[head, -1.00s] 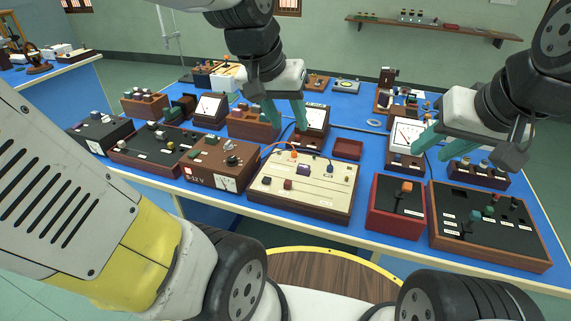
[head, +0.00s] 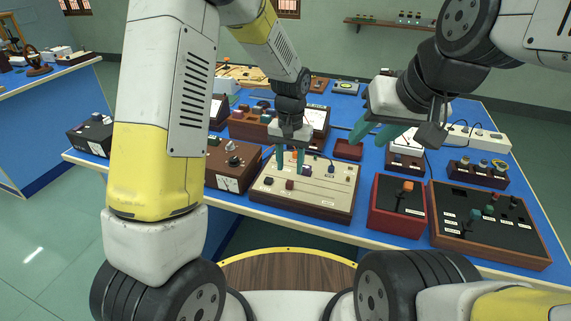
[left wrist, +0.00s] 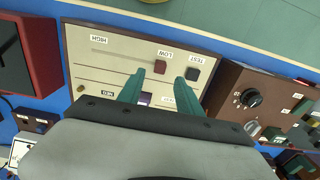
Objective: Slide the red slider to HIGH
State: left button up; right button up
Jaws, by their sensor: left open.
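The cream panel in a wooden frame (head: 322,203) stands near the table's front edge; it also shows in the left wrist view (left wrist: 120,62). Its small red slider (head: 289,184) is at the LOW end of its slot; the slot runs toward the HIGH label, right in the head view and left in the wrist view. My left gripper (head: 289,170) is open, pointing down over the panel. In the left wrist view the red slider (left wrist: 160,67) shows between and just beyond its fingertips, not clasped. My right gripper (head: 370,142) hangs open and empty, behind and right of the panel.
A dark TEST button (left wrist: 192,73) is beside the slider. A brown dial box (head: 232,165) stands left, a red box with an orange-topped lever (head: 398,208) right.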

aim_at(290, 182)
pick_arm(q)
notch_tip(290, 182, down, 6)
jog(key=shift+f, duration=0.1)
jog(key=shift+c, duration=0.4)
grip_shut()
dwell(1.2)
